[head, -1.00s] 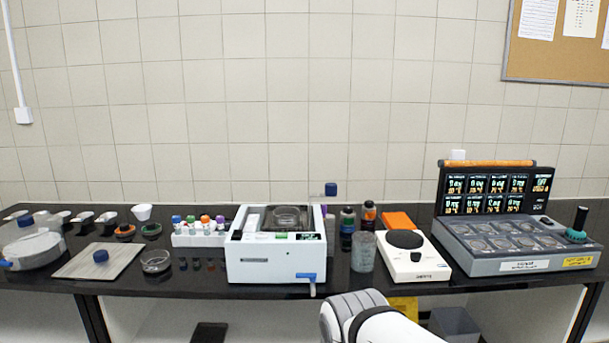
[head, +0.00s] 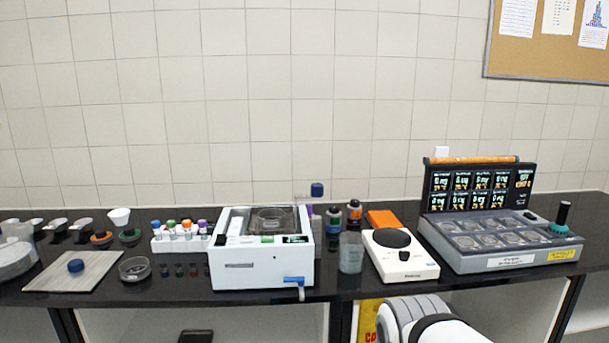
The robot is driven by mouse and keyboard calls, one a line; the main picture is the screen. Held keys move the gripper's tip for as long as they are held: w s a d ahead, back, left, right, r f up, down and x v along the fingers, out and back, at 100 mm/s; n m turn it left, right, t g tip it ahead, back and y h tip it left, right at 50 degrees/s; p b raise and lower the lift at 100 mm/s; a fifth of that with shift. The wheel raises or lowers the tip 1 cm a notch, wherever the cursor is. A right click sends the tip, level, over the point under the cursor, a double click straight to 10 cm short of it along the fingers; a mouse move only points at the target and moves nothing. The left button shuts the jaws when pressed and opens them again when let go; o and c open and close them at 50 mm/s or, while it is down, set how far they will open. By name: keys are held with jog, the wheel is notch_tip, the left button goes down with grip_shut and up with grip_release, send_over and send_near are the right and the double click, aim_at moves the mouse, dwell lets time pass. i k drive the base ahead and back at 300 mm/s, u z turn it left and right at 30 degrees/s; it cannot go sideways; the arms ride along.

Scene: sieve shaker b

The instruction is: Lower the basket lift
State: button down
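A white box-shaped bath unit (head: 262,273) stands on the black bench at the middle. A blue lever (head: 296,281) sits on the unit's front lower right. My gripper is out of view; only a white part of my arm shows at the lower right, below the bench edge.
Right of the unit are a clear beaker (head: 350,253), dark bottles (head: 334,223), a white hot plate (head: 400,267) and a grey multi-dish instrument (head: 503,262). Left are a rack of coloured-cap tubes (head: 182,244) and a board (head: 48,279) with a blue knob.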

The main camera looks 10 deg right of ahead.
aim_at(317, 189)
jog(key=u, duration=0.05)
jog(key=i, duration=1.65)
jog(key=z, duration=0.1)
